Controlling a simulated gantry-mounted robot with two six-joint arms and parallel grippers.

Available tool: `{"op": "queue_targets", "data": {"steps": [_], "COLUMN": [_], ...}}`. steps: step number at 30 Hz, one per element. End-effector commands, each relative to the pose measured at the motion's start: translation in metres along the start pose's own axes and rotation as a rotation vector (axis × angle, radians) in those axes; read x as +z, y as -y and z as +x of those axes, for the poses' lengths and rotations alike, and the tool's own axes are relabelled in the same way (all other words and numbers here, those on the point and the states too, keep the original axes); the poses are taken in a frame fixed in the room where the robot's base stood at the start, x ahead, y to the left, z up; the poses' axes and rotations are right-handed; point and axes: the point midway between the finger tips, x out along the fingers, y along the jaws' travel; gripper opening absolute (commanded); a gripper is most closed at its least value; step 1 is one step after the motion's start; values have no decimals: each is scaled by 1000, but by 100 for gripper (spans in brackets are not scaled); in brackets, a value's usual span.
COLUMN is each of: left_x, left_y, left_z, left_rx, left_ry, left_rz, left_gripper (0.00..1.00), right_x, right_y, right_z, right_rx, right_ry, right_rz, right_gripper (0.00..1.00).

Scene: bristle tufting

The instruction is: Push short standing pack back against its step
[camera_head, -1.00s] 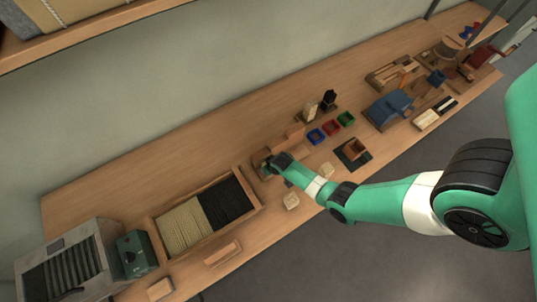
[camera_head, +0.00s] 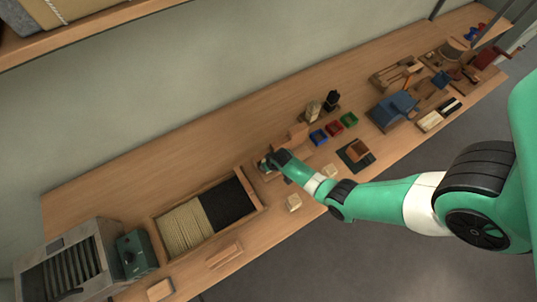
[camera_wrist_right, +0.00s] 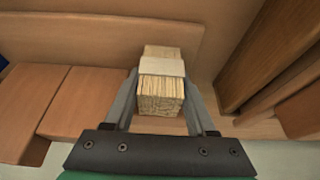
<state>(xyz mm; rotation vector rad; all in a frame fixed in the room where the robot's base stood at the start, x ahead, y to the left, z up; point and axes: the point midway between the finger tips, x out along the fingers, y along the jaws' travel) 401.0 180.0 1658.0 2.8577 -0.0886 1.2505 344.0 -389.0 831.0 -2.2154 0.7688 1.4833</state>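The short pack (camera_wrist_right: 161,92) is a pale bristle bundle with a white band, standing between the fingers of my right gripper (camera_wrist_right: 162,80) in the right wrist view. Both fingers appear to lie against its sides, one on each side. Behind it runs a wooden wall (camera_wrist_right: 85,38); whether the pack touches it is unclear. A lower wooden block (camera_wrist_right: 80,103) sits to its left. In the head view, my right gripper (camera_head: 270,162) is over the wooden fixture (camera_head: 294,142), and the pack is mostly hidden there. My left gripper is not in view.
A tray of pale and black bristles (camera_head: 155,220) lies left of the gripper. Blue, red and green bins (camera_head: 334,129) stand to its right, with a dark mat (camera_head: 346,160) nearby. A pale block (camera_head: 293,202) lies at the front. Dark wooden pieces (camera_wrist_right: 272,55) rise close at the right.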

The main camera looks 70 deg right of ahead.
Motion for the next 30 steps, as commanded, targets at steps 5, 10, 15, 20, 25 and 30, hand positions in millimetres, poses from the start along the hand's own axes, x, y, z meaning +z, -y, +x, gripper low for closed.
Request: {"op": "queue_targets", "data": {"steps": [5, 10, 15, 20, 25, 30], "left_x": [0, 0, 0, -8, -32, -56], "left_y": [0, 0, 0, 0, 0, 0], "left_z": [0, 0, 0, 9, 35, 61], "left_rx": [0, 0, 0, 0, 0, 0], "left_ry": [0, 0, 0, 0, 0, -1], "left_rz": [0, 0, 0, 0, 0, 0], "left_gripper": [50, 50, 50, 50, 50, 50], "right_x": [-1, -1, -1, -2, -4, -4], "right_y": [0, 0, 0, 0, 0, 0], "right_z": [0, 0, -1, -18, -59, -94], "right_rx": [0, 0, 0, 0, 0, 0], "right_ry": [-2, -2, -2, -2, -1, 0], "right_rz": [0, 0, 0, 0, 0, -1], "right_gripper": [88, 91, 91, 91, 91, 91]}}
